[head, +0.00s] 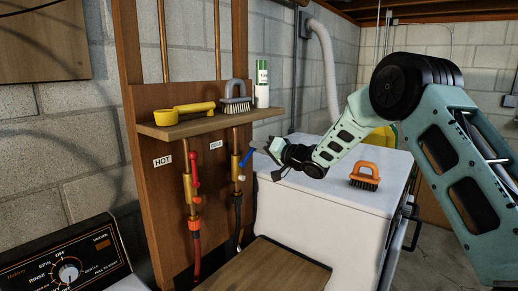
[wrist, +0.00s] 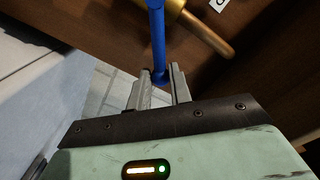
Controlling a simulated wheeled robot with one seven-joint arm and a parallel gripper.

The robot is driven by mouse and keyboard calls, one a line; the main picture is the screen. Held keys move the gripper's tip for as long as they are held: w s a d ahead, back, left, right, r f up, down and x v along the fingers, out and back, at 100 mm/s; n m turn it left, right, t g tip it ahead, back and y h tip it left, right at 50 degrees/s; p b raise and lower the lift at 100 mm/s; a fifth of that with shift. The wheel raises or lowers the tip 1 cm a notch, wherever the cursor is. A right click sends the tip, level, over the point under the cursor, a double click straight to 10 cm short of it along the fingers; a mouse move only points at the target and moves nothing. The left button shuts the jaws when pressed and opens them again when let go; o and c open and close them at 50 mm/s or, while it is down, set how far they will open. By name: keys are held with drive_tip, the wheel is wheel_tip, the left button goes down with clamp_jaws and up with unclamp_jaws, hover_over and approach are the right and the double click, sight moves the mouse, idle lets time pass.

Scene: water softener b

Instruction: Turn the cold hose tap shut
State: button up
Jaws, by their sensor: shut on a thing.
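The cold hose tap is a brass valve (head: 236,168) on the right-hand pipe of the wooden panel, with a dark hose below it. Its blue lever (head: 247,158) slants up and out to the right. In the wrist view the blue lever (wrist: 157,40) comes down from the top edge, and its end sits between the two fingers. The brass body (wrist: 205,32) is to its right. My gripper (head: 267,150) reaches in from the right at the lever's outer end. In the wrist view my gripper (wrist: 159,88) is shut on that end.
The hot tap's red lever (head: 196,170) stands upright to the left. A shelf (head: 205,122) above holds a yellow tool (head: 183,112), a grey-handled brush (head: 236,98) and a spray can (head: 262,85). An orange-handled brush (head: 365,176) lies on the white appliance (head: 325,215) below my arm.

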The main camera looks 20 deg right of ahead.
drive_tip(key=shift+w+d+f, duration=0.15)
drive_tip(key=shift+d+f, duration=0.05)
drive_tip(key=shift+f, duration=0.25)
drive_tip(key=shift+w+d+f, duration=0.15)
drive_tip(key=shift+d+f, duration=0.05)
drive_tip(key=shift+f, duration=0.25)
drive_tip(key=shift+f+b, duration=0.1)
drive_tip(key=shift+b, duration=0.2)
drive_tip(key=shift+o, duration=0.4)
drive_tip(key=shift+w+d+f+b, duration=0.1)
drive_tip(key=shift+f+b, duration=0.2)
drive_tip(key=shift+f, duration=0.3)
drive_tip(key=shift+w+d+f+b, duration=0.1)
drive_tip(key=shift+f+b, duration=0.2)
drive_tip(key=shift+f, duration=0.3)
drive_tip(key=shift+s, duration=0.1)
drive_tip(key=o, duration=0.8)
drive_tip(key=shift+a, duration=0.1)
drive_tip(key=shift+o, duration=0.2)
drive_tip(key=shift+r, duration=0.1)
